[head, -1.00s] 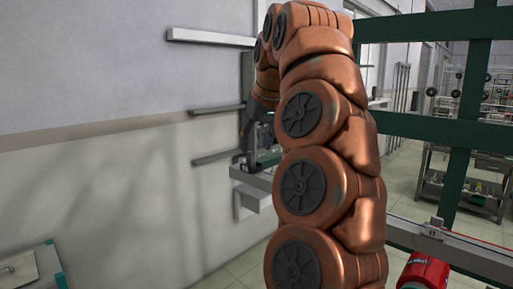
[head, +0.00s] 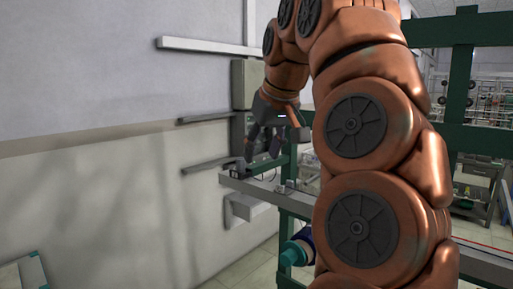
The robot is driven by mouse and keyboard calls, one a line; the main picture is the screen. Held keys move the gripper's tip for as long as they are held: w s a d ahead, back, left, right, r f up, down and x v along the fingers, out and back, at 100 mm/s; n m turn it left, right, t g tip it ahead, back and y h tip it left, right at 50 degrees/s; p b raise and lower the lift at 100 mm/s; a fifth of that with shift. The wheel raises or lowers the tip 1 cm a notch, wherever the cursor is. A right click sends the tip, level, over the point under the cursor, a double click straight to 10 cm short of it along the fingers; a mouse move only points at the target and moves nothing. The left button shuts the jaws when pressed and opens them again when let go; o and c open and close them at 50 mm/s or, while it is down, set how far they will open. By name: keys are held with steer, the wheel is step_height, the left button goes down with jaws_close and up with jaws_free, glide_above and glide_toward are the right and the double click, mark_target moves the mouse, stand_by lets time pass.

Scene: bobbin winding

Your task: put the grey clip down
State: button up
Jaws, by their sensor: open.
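My gripper (head: 263,152) is at the end of my copper-coloured arm, left of centre in the head view. Its dark fingers are spread apart and point down, with nothing seen between them. A small dark grey piece, probably the grey clip (head: 238,168), sits at the left end of the grey rail (head: 262,194), below and left of the fingers. It looks apart from them. It is too small to tell its exact shape or how it rests. Another small grey piece (head: 286,186) sits farther right on the rail.
Grey wall bars (head: 205,118) and a grey box (head: 243,84) are close behind my gripper. A green frame (head: 462,70) stands at right. A teal and blue cylinder (head: 295,252) shows below the rail. My arm hides much of the rail's right part.

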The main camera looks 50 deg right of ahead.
steer(key=shift+s+a, duration=0.3)
steer(key=shift+s, duration=0.4)
steer(key=shift+s+a, duration=0.3)
steer(key=shift+s, duration=0.35)
steer(key=shift+s+a, duration=0.3)
steer(key=shift+s, duration=0.4)
steer(key=w+a+f+n+g+y, duration=0.1)
steer(key=w+a+f+n+g, duration=0.1)
steer(key=a+f, duration=0.7)
steer(key=w+a+f+n+g, duration=0.1)
steer(key=w+a+f+n, duration=0.15)
steer(key=a+f, duration=0.65)
steer(key=s+a+f+g, duration=0.2)
steer(key=s+f, duration=0.4)
steer(key=f, duration=0.4)
steer(key=s+a+f+g+y, duration=0.1)
steer(key=s+a+f, duration=0.4)
steer(key=f, duration=0.5)
steer(key=shift+s+a+f+g, duration=0.15)
steer(key=shift+s+a+g, duration=0.25)
steer(key=shift+s, duration=0.8)
steer(key=shift+d, duration=0.1)
